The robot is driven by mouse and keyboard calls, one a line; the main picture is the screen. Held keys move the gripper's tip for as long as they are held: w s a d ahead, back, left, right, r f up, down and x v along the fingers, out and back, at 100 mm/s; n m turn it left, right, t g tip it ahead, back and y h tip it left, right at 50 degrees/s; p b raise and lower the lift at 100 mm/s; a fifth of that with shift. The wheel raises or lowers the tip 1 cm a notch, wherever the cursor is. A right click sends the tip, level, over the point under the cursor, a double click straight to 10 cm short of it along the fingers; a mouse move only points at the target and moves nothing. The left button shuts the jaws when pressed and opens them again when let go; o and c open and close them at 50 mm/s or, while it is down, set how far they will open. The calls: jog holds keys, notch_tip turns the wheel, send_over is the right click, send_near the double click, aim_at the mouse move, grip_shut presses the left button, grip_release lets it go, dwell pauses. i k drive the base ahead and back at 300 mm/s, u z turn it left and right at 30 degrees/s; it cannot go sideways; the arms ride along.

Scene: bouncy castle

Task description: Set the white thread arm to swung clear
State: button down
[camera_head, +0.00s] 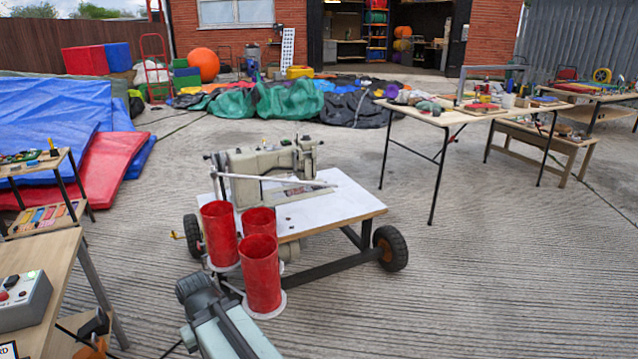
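A beige sewing machine (250,165) stands on a white-topped wheeled table (335,205) in the middle of the head view. The white thread arm appears to be the long pale bar (275,179) that crosses in front of the machine, roughly level, from its left side toward the right of the tabletop. Its pivot is too small to make out. Part of my arm shows at the bottom centre, below and in front of the table and apart from the bar. My gripper's fingers cannot be seen.
Several red cylinders (262,275) stand at the table's front left, between my arm and the machine. A wooden bench (48,270) with a grey control box (22,300) is at left. Another table (450,115) stands at back right. The concrete at front right is clear.

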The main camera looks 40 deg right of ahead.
aim_at(214, 174)
jog(key=u, duration=0.1)
jog(key=i, duration=1)
jog(key=z, duration=0.1)
